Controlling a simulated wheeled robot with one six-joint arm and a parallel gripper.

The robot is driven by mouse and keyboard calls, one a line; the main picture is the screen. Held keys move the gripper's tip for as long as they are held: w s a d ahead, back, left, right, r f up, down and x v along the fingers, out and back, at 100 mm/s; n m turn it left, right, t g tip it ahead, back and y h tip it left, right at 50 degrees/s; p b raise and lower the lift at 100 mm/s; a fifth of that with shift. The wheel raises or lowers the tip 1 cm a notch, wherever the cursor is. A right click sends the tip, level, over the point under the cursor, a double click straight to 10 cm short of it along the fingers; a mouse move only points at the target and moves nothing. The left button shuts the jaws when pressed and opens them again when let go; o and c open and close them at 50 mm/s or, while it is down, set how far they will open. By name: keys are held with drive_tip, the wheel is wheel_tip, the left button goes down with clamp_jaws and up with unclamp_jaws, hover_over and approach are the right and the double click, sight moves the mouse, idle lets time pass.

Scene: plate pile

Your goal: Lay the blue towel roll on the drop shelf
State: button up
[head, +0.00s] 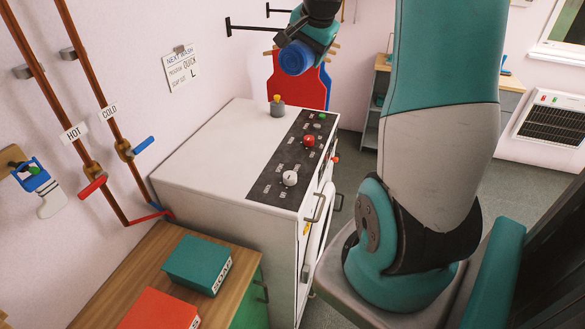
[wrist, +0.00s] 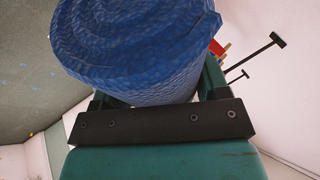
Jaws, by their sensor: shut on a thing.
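The blue towel roll (head: 297,57) is in my gripper (head: 306,50), held in the air beyond the far end of the white machine. In the wrist view the roll (wrist: 140,45) fills the upper middle, its spiral end facing the camera. My gripper (wrist: 155,100) is shut around it, with a finger showing on each side. The roll touches nothing else that I can see. I cannot pick out the drop shelf with certainty; a wooden-topped shelf unit (head: 383,62) stands at the back, partly hidden by my arm.
The white machine (head: 200,155) with a knob panel stands in the middle. A red and blue garment (head: 313,88) hangs behind the roll. Dark wall pegs (head: 250,27) stick out nearby. A wooden counter (head: 130,270) at front left bears a green soap box (head: 197,263) and an orange box (head: 160,311).

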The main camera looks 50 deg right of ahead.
drive_tip(key=shift+w+f+b, duration=0.4)
drive_tip(key=shift+f+b, duration=0.1)
drive_tip(key=shift+f, duration=0.05)
drive_tip(key=shift+s+f+b, duration=0.4)
drive_tip(key=shift+f+b, duration=0.15)
drive_tip(key=shift+b, duration=0.15)
wheel_tip(320, 180, down, 28)
drive_tip(key=shift+w+r+b, duration=0.1)
drive_tip(key=shift+r+b, duration=0.15)
drive_tip(key=shift+b, duration=0.75)
drive_tip(key=shift+f, duration=0.15)
drive_tip(key=shift+f, duration=0.1)
drive_tip(key=shift+f+b, duration=0.5)
drive_tip(key=shift+b, duration=0.2)
drive_tip(key=o, duration=1)
